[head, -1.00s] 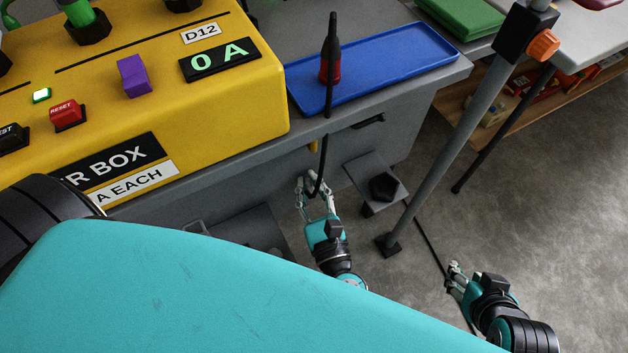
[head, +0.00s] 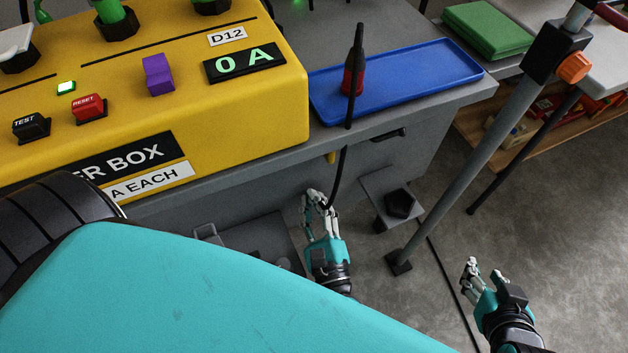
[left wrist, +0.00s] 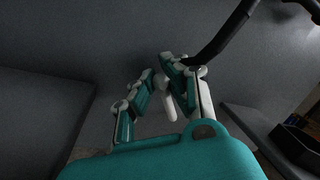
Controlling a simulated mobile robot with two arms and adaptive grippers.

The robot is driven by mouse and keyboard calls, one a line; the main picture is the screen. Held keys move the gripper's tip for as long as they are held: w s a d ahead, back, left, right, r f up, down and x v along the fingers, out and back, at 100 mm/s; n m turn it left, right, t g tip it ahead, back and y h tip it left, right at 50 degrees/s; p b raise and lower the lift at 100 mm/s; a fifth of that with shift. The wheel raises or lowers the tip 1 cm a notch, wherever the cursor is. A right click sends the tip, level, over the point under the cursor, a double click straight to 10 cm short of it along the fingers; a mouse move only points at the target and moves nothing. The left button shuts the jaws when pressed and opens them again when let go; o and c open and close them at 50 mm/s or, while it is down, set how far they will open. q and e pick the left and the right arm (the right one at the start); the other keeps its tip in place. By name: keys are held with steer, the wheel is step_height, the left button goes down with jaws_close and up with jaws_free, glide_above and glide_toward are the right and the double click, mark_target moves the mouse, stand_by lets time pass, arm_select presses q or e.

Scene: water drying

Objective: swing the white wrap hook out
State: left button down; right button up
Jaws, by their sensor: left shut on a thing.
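My left gripper (head: 318,197) is low in front of the grey bench front, beside a hanging black cable (head: 338,178). In the left wrist view its fingers (left wrist: 168,80) close around a small white piece (left wrist: 167,103), which looks like the white wrap hook; the fingers hide part of it. In the head view I cannot make out the hook apart from the pale fingers. The black cable also passes close by the right-hand finger in the left wrist view (left wrist: 222,40). My right gripper (head: 484,268) is open and empty over the floor at the lower right.
A grey stand pole (head: 480,155) with an orange knob rises between my right gripper and the bench. A blue tray (head: 430,70) with a red-black connector (head: 354,75) lies on the bench next to the yellow box (head: 270,110). A cable (head: 450,270) lies on the floor.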

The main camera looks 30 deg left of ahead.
arm_select(q)
steer(key=c, duration=1.3)
jaws_free()
steer(key=shift+c, duration=0.2)
steer(key=shift+s, duration=0.1)
steer(key=r+v, duration=0.1)
steer(key=v, duration=0.6)
steer(key=shift+s+d+f, duration=0.15)
steer(key=shift+d+f, duration=0.05)
steer(key=shift+f, duration=0.35)
